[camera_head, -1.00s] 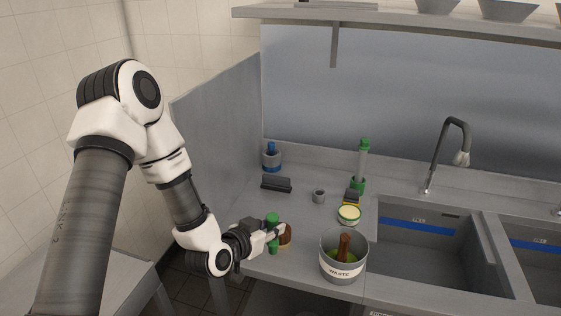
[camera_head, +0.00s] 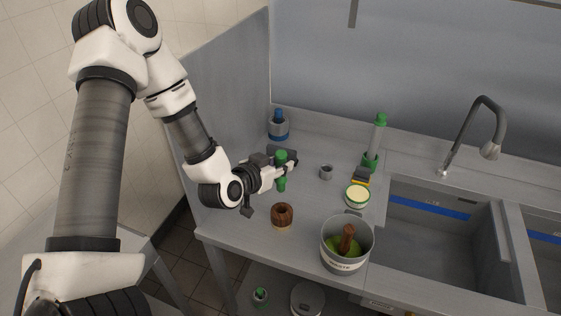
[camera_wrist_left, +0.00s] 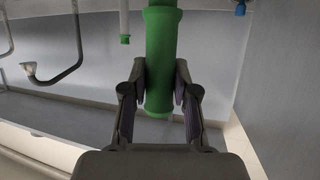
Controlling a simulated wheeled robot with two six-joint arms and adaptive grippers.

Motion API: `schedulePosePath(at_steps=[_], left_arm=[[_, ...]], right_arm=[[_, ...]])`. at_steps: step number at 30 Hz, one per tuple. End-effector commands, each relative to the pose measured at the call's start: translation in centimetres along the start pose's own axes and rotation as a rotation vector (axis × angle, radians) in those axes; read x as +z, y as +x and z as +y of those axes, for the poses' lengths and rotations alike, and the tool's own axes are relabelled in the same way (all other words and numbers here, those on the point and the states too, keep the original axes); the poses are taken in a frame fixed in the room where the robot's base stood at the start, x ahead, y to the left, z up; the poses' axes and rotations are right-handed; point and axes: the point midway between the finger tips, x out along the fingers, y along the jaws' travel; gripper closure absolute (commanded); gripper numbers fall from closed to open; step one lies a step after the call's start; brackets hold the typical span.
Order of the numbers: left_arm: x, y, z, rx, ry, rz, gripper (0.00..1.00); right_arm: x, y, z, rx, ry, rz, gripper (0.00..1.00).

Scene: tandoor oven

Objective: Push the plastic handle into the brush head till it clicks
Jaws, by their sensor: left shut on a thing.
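My left gripper (camera_head: 291,166) is shut on the green plastic handle (camera_head: 281,157), which stands upright between the fingers. The handle also shows in the left wrist view (camera_wrist_left: 161,40), with a finger on each side of it. The brown ring-shaped brush head (camera_head: 282,213) stands on the counter with a dark hole in its top and pale bristles below. The gripper and handle are behind the brush head and apart from it. The handle's lower end appears to be above the counter. My right gripper is not in view.
A grey waste bin (camera_head: 334,262) stands right of the brush head, near the sink (camera_head: 430,233). A partition (camera_head: 228,95) is at left.

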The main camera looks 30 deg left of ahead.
Motion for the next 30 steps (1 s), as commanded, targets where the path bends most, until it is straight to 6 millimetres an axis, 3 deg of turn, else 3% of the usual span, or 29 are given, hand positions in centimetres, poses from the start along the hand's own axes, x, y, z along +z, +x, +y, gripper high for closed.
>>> schedulePosePath(at_steps=[18, 30], left_arm=[[6.4, 2.7, 0.0, -0.001, 0.0, 0.0, 1.0], [7.2, 3.0, 0.0, 0.0, 0.0, 0.001, 1.0]], right_arm=[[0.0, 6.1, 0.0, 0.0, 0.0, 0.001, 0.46], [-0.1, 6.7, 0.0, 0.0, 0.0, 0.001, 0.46]])
